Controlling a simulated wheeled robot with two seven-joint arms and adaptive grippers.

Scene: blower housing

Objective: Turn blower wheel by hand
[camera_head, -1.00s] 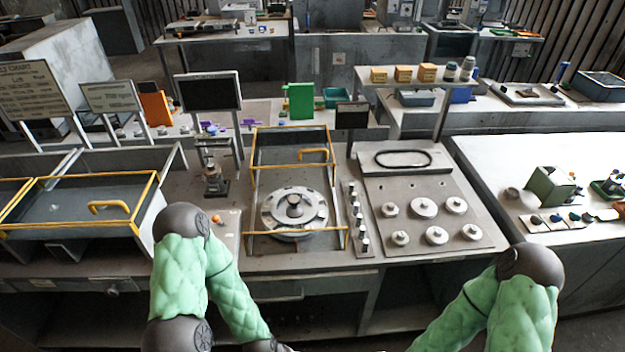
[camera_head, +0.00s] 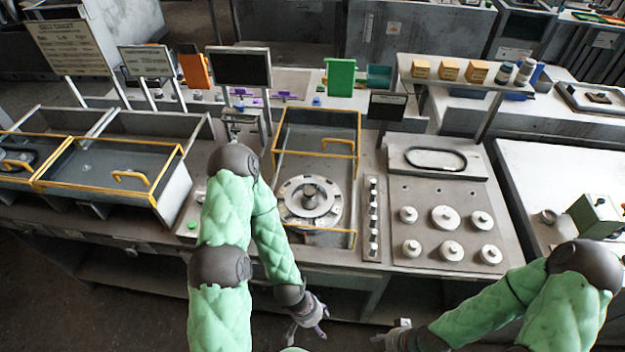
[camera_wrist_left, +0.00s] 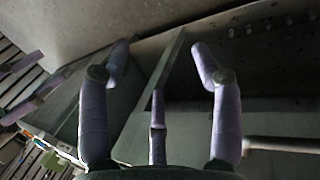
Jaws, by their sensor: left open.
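The blower wheel (camera_head: 296,208) is a pale round disc with slots and a raised dark hub. It lies flat at the front of a yellow-edged housing (camera_head: 277,143) on the bench. My left gripper (camera_head: 312,324) is low in front of the bench edge, apart from the wheel. In the left wrist view its purple-grey fingers (camera_wrist_left: 158,75) are spread open and empty, and I cannot make out the wheel there. My right gripper (camera_head: 393,336) shows only partly at the bottom of the head view; its fingers are unclear.
A narrow strip of knobs (camera_head: 373,222) and a panel with several round knobs (camera_head: 425,185) stand right of the housing. A yellow-edged bin (camera_head: 170,195) is at the left. The bench's front edge lies between my left gripper and the wheel.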

